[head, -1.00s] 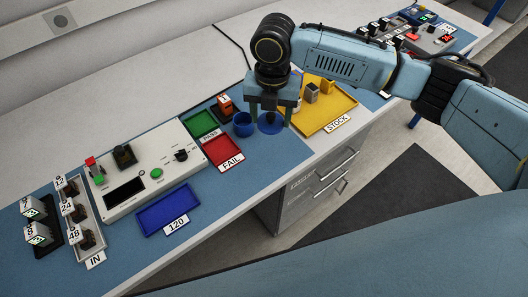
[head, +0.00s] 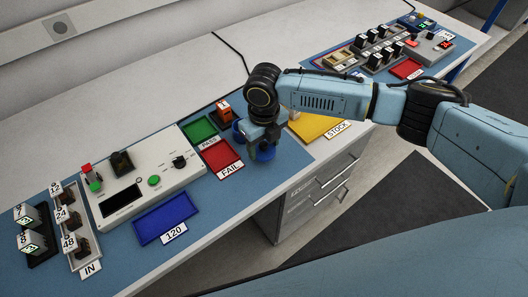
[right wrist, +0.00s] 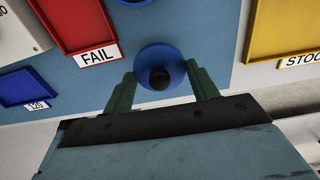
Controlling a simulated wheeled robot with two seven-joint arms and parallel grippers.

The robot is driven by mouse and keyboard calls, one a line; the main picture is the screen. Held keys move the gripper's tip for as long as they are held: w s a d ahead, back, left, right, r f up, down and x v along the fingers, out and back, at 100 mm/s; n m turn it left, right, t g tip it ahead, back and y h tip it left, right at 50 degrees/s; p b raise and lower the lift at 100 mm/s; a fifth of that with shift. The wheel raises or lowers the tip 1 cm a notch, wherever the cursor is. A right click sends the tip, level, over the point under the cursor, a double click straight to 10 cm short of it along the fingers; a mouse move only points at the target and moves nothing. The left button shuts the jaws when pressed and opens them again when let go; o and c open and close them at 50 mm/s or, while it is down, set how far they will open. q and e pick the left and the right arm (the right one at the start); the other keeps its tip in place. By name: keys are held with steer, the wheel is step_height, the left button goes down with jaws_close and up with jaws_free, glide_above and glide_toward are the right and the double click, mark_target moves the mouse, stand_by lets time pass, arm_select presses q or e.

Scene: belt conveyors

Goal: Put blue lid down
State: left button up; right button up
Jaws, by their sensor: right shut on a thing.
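The blue lid (head: 265,153) is a round disc with a dark knob. It also shows in the right wrist view (right wrist: 160,57), with the knob between my fingers. My right gripper (head: 264,141) is shut on the lid, above the blue mat between the red FAIL tray and the yellow STOCK tray. The fingers also show in the right wrist view (right wrist: 161,78). A blue cup (head: 237,132) stands just behind and left of the lid, partly hidden by my gripper. I cannot tell whether the lid touches the mat. My left gripper is not in view.
The red FAIL tray (head: 231,169) and green PASS tray (head: 185,131) lie left of the lid. The yellow STOCK tray (head: 318,131) lies right, partly covered by my arm. A blue 120 tray (head: 151,239) is further left. The bench's front edge is close.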

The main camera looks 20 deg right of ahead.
mark_target(264, 152)
steer(key=shift+f, duration=1.75)
steer(key=shift+f, duration=0.1)
steer(key=o, duration=0.9)
steer(key=shift+o, duration=0.2)
step_height(264, 152, up, 12)
steer(key=shift+r+p, duration=0.15)
steer(key=shift+p, duration=0.45)
